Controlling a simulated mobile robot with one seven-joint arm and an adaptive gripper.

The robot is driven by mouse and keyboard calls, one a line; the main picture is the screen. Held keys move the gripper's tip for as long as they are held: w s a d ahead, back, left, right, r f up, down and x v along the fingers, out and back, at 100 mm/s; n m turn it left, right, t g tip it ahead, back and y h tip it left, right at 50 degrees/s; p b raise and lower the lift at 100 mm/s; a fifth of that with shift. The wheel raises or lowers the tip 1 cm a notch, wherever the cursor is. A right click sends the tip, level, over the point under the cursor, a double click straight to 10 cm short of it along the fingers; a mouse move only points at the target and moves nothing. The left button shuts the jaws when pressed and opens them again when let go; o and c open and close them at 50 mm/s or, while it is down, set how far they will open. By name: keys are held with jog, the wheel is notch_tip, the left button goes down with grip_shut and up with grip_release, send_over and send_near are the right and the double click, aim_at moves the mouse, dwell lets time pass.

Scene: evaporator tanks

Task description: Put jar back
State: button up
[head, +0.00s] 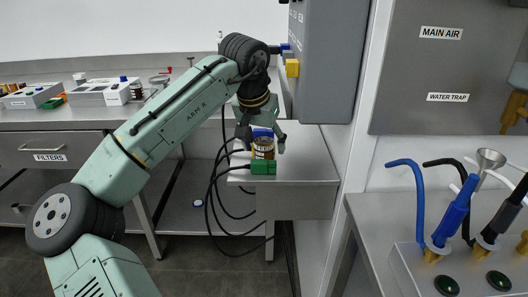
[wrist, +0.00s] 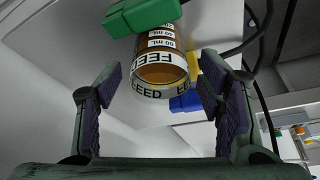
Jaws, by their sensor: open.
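An amber jar (head: 263,151) with a white band stands at the front edge of a small grey side table, just behind a green block (head: 263,167). In the wrist view the jar (wrist: 162,62) shows a FEED label and ml marks, and its round end faces me. Blue (wrist: 186,101) and yellow (wrist: 193,64) pieces show beside the jar. My gripper (head: 262,143) is pointed down over the jar. In the wrist view my gripper (wrist: 161,88) is open, with gaps between both fingers and the jar.
A grey cabinet (head: 328,60) hangs close to the right of my wrist. Black cables (head: 222,205) loop left of the side table (head: 310,165). The left bench (head: 60,122) carries several devices. Blue and black tubes stand on the right bench (head: 372,232).

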jog(key=shift+c, duration=0.3)
grip_shut()
dwell(0.5)
